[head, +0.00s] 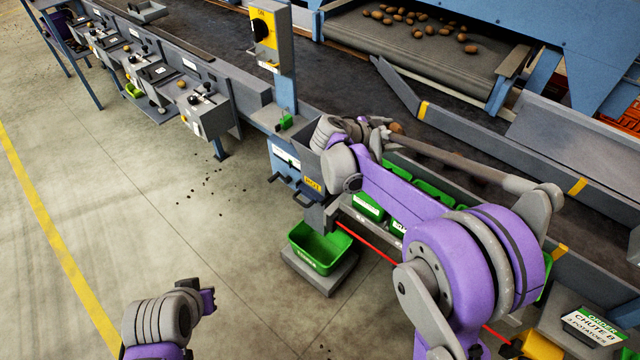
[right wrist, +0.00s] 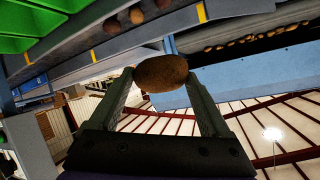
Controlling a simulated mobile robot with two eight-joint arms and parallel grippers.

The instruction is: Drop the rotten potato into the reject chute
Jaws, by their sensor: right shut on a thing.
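A brown potato (head: 397,128) is held in my right gripper (head: 388,130), over the edge of the dark belt. In the right wrist view the potato (right wrist: 162,73) sits between both fingertips of the right gripper (right wrist: 160,78), clear of any surface. Its surface looks brown; rot cannot be made out. A blue-grey chute box (head: 284,172) with a white label and a small yellow label stands left of the right gripper, its opening partly hidden by my arm. My left gripper (head: 208,300) is low at the front left, away from everything; its fingers are unclear.
A green bin (head: 318,268) stands on a grey base below the chute box. Several green trays (head: 432,192) line the belt's near side, partly behind my arm. A yellow switch box (head: 264,30) rises behind the chute box. Several potatoes lie on the far conveyor (head: 420,50). The left floor is open.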

